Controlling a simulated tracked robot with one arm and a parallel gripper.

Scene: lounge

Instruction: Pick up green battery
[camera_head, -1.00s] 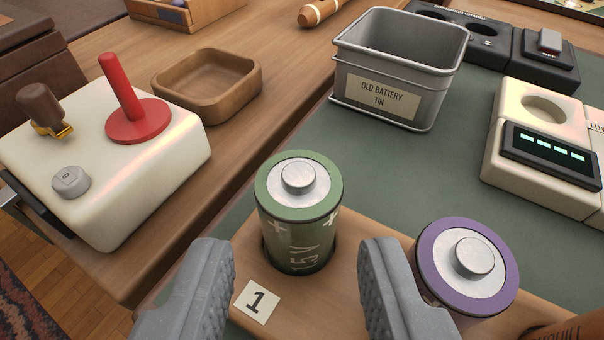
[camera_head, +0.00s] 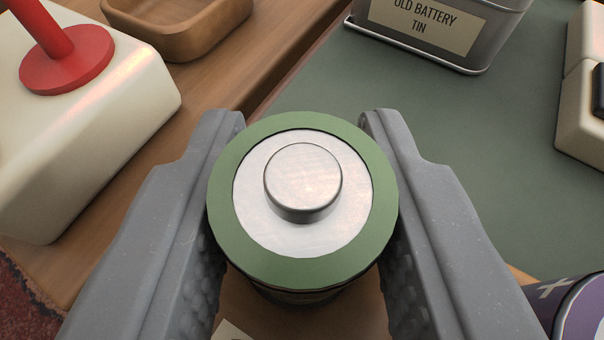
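The green battery (camera_head: 303,262) stands upright in the middle of the camera view, its green rim and silver cap facing me. Its lower body is mostly hidden beneath its top. My gripper (camera_head: 303,115) has one grey finger on each side of the battery, left and right, close to its rim. The fingers are still apart, with some space showing beside the lower body, so the gripper looks open around the battery. Whether a pad touches the rim is hard to see.
A purple battery (camera_head: 585,315) is close by at the lower right. The old battery tin (camera_head: 440,35) stands beyond on the green mat (camera_head: 430,115). A cream box with a red lever (camera_head: 70,60) is at left, and a wooden bowl (camera_head: 185,30) is behind it.

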